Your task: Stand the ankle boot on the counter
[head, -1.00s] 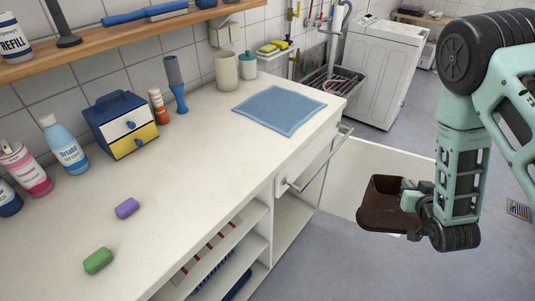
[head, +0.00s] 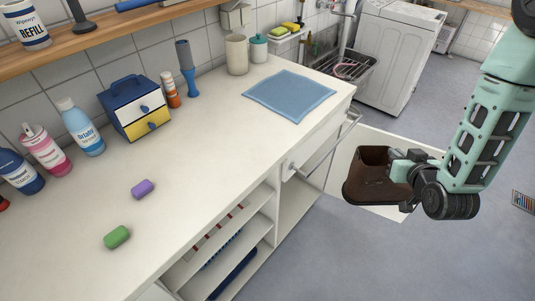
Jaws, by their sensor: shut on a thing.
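A brown ankle boot (head: 370,183) hangs in the air in front of the counter, to the right of its front edge. It looks roughly upright, with its dark opening facing up. My gripper (head: 400,168) comes from the right and is shut on the boot's right side near the upper rim. The fingertips are partly hidden by the boot. The white counter (head: 205,145) runs from the lower left to the upper middle, with no boot on it.
A blue cloth (head: 290,95) lies flat on the counter's far part. A green block (head: 117,237) and a purple block (head: 142,189) lie nearer. A small drawer box (head: 137,112) and bottles stand along the wall. A metal rail (head: 325,150) juts from the counter front. The middle counter is clear.

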